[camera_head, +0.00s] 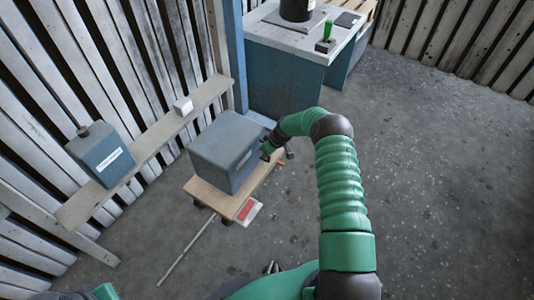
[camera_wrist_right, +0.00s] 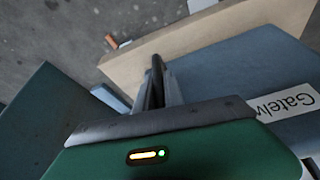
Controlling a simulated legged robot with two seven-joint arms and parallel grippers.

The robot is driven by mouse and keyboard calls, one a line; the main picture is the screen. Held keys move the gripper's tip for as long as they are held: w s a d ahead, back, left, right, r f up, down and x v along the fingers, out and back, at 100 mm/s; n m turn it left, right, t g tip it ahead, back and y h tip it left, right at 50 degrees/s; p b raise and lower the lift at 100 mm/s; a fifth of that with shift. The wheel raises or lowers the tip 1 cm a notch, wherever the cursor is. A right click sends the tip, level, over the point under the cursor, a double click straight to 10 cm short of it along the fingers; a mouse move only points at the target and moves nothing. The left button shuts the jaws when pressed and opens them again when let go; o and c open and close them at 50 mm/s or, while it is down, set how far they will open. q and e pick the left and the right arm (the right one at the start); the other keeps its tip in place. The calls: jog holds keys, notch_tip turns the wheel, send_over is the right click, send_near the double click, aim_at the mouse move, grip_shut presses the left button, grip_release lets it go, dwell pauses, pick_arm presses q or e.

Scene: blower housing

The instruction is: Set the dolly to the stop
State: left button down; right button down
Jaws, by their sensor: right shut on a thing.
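The dolly (camera_head: 205,192) is a low wooden board on dark casters. It carries a large blue-grey box (camera_head: 228,150) with a white label. My right gripper (camera_head: 268,150) is at the dolly's far right side, close beside the box. In the right wrist view, its narrow fingers (camera_wrist_right: 158,80) reach the edge of the wooden board (camera_wrist_right: 190,42) beside the labelled box (camera_wrist_right: 240,75). It is shut on the dolly, though the exact contact is hard to see. A plate with a red patch (camera_head: 249,211) lies at the dolly's near edge. I cannot tell which thing is the stop. My left gripper is not in view.
A slatted wall with a plank shelf (camera_head: 150,150) runs along the left, holding a grey canister (camera_head: 100,153) and a white block (camera_head: 183,106). A blue workbench (camera_head: 285,75) stands behind. A thin rod (camera_head: 190,248) lies in front. The floor at right is clear.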

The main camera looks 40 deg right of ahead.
jog(key=shift+w+d+r, duration=0.15)
jog(key=shift+d, duration=0.2)
jog(key=c, duration=1.7)
grip_release()
jog(key=shift+c, duration=0.2)
jog(key=shift+o, duration=1.4)
jog(key=shift+f, duration=0.2)
jog(key=p+v, duration=0.9)
jog(key=v, duration=0.7)
jog(key=shift+s+r, duration=0.2)
jog(key=shift+r, duration=0.1)
jog(key=shift+d, duration=0.1)
